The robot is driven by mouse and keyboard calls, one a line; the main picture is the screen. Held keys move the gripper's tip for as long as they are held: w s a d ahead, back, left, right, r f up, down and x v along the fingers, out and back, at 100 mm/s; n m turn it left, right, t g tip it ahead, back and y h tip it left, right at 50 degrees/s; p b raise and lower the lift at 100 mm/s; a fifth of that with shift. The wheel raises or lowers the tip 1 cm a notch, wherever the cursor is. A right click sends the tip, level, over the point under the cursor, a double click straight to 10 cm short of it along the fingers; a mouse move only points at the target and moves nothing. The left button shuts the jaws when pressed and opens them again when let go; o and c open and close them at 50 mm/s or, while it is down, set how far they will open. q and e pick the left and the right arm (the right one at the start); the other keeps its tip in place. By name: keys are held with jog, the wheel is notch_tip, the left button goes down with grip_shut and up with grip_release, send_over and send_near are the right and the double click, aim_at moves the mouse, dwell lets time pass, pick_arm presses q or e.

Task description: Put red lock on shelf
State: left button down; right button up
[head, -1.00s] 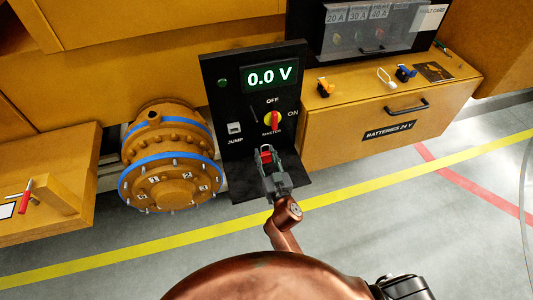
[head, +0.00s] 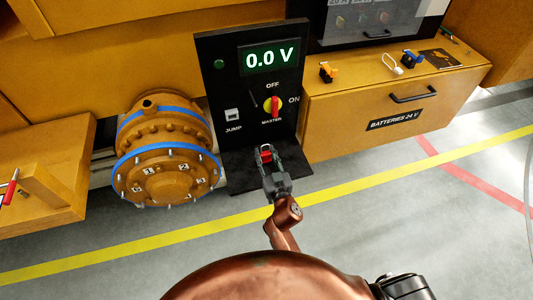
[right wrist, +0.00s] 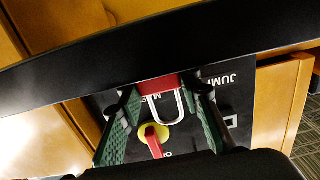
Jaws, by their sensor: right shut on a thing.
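The red lock (head: 266,155) is held in my right gripper (head: 267,160). In the right wrist view the lock's red body (right wrist: 153,86) with its pale metal shackle (right wrist: 166,104) sits between the two green-padded fingers. The black shelf (head: 240,172) juts out at the foot of the upright black panel (head: 228,70). The lock appears over the shelf in the head view. The right wrist view shows a dark band (right wrist: 110,60) close to the lock, likely the shelf. I cannot tell whether they touch. My left gripper is not in view.
The panel has a red MASTER switch (head: 272,104) on a yellow disc and a 0.0 V display (head: 270,57). An orange flanged housing (head: 165,165) stands left of the shelf. A battery box (head: 400,100) with small orange and blue items is at right.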

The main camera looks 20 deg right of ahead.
jog(key=shift+f+b, duration=0.65)
jog(key=o, duration=1.3)
